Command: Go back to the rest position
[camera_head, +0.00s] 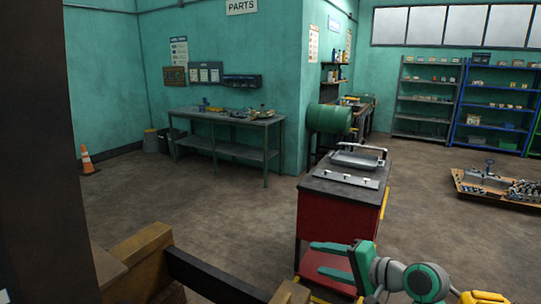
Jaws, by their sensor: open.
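My gripper (319,260) shows at the bottom, right of centre, with its two green fingers apart and pointing left. Nothing is seen between the fingers. It appears in front of the lower part of a red cart (338,218) with a dark top. My grey and green arm runs from it to the bottom right edge. On the cart stand a grey metal tray (357,159) with a raised handle and a flat plate (346,179) with small dark items.
A workbench (225,119) with small parts stands at the back wall. An orange cone (88,165) is at the left. A dark post (45,150) and wooden blocks (140,255) are close by. A loaded pallet (500,194) lies at the right. Open floor spans the middle.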

